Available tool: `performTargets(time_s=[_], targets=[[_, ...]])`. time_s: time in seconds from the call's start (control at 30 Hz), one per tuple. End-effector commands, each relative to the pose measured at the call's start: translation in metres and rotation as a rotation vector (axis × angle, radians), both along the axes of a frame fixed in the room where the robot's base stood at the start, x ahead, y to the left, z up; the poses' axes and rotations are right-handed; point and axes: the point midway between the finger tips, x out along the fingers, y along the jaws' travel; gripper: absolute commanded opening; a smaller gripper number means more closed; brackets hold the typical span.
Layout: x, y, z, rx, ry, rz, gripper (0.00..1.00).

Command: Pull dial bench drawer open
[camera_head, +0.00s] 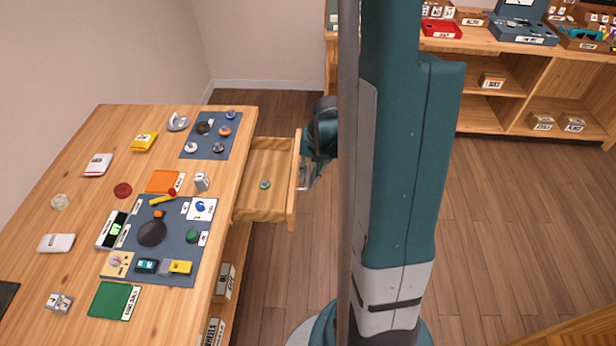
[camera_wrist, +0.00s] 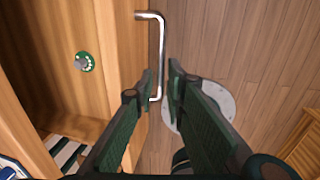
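The dial bench drawer (camera_head: 268,212) is pulled out from the right side of the wooden bench, with its inside showing. Its front panel (camera_wrist: 119,60) carries a metal bar handle (camera_wrist: 162,45), which also shows in the head view (camera_head: 303,178). My gripper (camera_wrist: 161,72) is at the outer side of the drawer front. Its two fingers are a little apart, one on each side of the handle bar, with narrow gaps showing; I see no firm contact. In the head view my gripper (camera_head: 314,172) is partly hidden by my arm.
A small green dial (camera_wrist: 84,62) lies in the drawer. The bench top (camera_head: 75,190) holds blue-grey mats, cards and small parts. A shelf unit (camera_head: 490,60) stands at the back right. The floor right of the drawer is clear apart from my base.

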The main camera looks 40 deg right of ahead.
Motion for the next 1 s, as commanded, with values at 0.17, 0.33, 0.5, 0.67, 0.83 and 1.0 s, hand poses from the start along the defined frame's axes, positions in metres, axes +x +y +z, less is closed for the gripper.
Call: performTargets(time_s=[0.17, 0.33, 0.5, 0.67, 0.83, 1.0], targets=[[0.000, 0.000, 0.000, 0.000, 0.000, 0.000, 0.13], [0.000, 0.000, 0.001, 0.000, 0.000, 0.000, 0.13], [0.000, 0.000, 0.004, 0.000, 0.000, 0.000, 0.13], [-0.001, -0.001, 0.011, 0.000, 0.000, 0.000, 0.13], [-0.003, -0.003, 0.024, 0.000, 0.000, -0.001, 0.13], [-0.005, -0.005, 0.038, 0.000, 0.000, -0.001, 0.13]])
